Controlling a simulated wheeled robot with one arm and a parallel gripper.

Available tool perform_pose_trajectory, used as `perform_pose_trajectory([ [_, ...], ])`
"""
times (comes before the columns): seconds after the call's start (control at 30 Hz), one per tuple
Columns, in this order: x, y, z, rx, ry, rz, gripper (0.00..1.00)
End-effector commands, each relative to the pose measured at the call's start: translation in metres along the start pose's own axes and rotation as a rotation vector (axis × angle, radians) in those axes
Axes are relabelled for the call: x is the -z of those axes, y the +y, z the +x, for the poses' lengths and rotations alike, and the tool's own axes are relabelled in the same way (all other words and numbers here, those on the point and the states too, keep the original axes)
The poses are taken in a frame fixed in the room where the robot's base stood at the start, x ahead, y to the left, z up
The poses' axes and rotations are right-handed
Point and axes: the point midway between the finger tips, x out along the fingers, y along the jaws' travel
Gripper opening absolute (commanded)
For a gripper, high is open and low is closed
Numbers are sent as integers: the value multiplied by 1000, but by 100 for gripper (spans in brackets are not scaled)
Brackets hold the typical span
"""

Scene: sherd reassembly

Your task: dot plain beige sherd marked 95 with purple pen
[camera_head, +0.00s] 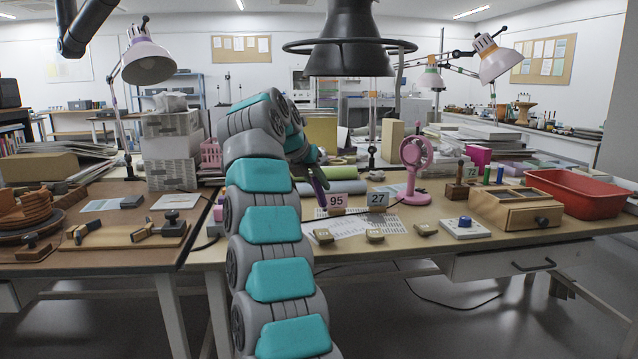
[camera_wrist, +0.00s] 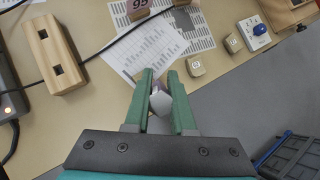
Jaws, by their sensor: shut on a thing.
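My gripper (camera_wrist: 160,90) is shut on a purple pen, with purple (camera_wrist: 161,88) showing between the green fingers and a pale grey faceted part reaching beyond them. In the head view the purple pen (camera_head: 318,187) shows at the end of my arm, above the table. The card marked 95 (camera_head: 337,199) stands beyond and to the right of the pen. A small brownish-beige sherd (camera_head: 336,211) lies at the foot of that card. In the wrist view the 95 card (camera_wrist: 138,5) is cut by the top edge. I cannot see any dot on the sherd.
A card marked 27 (camera_head: 378,198) stands right of it. A printed sheet (camera_wrist: 143,50) lies beneath my gripper, with small tan blocks (camera_wrist: 195,67) beside it. A wooden block with two holes (camera_wrist: 55,55) is at left. A pink fan (camera_head: 415,170) and wooden box (camera_head: 515,208) stand right.

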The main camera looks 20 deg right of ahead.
Motion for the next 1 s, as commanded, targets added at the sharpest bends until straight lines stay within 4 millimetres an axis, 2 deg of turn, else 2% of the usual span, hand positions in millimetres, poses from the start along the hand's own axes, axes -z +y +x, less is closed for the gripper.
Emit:
perform_pose_trajectory([
  [0.27, 11, 4, 11, -4, 5, -6, 0],
  [0.6, 34, 9, 40, -1, 5, -6, 0],
  [1.0, 38, 10, 44, -2, 4, -6, 0],
])
